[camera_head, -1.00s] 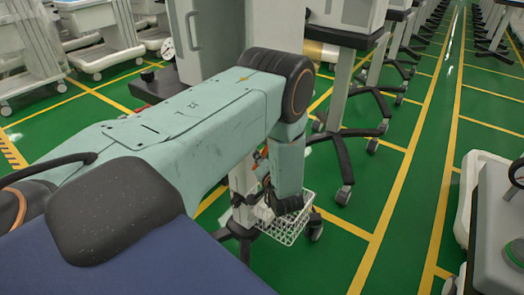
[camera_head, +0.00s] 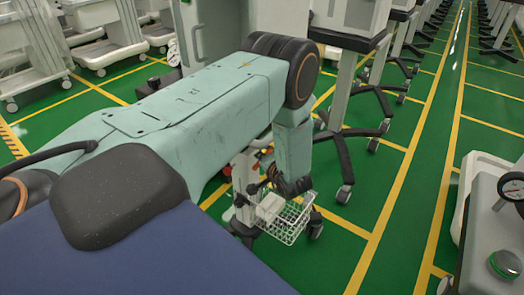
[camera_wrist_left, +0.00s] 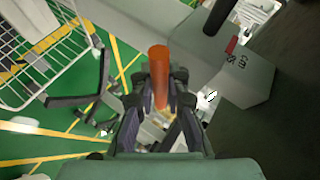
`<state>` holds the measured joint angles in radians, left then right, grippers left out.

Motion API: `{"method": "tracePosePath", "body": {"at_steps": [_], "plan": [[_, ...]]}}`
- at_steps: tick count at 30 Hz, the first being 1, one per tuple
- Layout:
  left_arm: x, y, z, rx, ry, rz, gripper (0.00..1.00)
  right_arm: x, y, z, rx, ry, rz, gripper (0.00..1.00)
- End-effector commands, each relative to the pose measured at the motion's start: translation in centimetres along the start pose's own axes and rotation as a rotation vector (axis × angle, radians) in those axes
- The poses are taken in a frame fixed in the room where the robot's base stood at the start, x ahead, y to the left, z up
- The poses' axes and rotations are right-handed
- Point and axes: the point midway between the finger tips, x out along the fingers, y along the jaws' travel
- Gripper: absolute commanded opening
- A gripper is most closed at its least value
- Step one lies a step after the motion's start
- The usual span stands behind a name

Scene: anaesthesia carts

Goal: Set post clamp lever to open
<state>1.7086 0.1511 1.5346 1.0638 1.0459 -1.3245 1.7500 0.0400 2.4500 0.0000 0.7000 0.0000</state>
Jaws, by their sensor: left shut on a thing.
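The orange clamp lever (camera_wrist_left: 158,72) stands between the fingers of my left gripper (camera_wrist_left: 157,100) in the left wrist view. The fingers are shut on it, and its upper end sticks out beyond them. The grey post or clamp body (camera_wrist_left: 195,45) lies behind and to the right of the lever. In the head view my left gripper (camera_head: 291,187) points down beside the stand's pale post (camera_head: 242,175); its fingers are dark and small there, and the lever is hard to make out. My right gripper is in neither view.
A white wire basket (camera_head: 285,222) with a white box hangs on the stand below my gripper; it also shows in the wrist view (camera_wrist_left: 30,60). Wheeled carts stand behind and to the right. A grey unit with a green knob (camera_head: 504,262) is at right. Green floor lies between.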

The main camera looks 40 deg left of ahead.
Motion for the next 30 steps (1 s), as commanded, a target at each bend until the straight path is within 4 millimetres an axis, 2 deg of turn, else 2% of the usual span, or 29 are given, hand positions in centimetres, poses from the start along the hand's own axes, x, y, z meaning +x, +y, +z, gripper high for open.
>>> {"method": "tracePosePath", "body": {"at_steps": [5,6,14,24,26,30], "plan": [[0.0,0.1,0.1,0.002,0.000,0.003,0.00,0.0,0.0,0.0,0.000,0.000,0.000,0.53],[0.0,0.1,0.1,0.002,0.000,0.003,0.15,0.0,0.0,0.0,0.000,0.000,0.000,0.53],[0.0,0.1,0.0,0.000,0.000,0.001,0.37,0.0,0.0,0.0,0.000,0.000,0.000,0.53],[-0.2,0.1,0.0,-0.001,0.001,0.001,0.37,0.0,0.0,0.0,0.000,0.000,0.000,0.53],[-0.7,0.1,-0.1,-0.001,0.003,0.001,0.37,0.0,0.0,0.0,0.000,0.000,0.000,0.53],[-3.0,0.1,-0.1,0.002,0.004,0.003,0.37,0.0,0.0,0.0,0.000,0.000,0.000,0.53]]}}
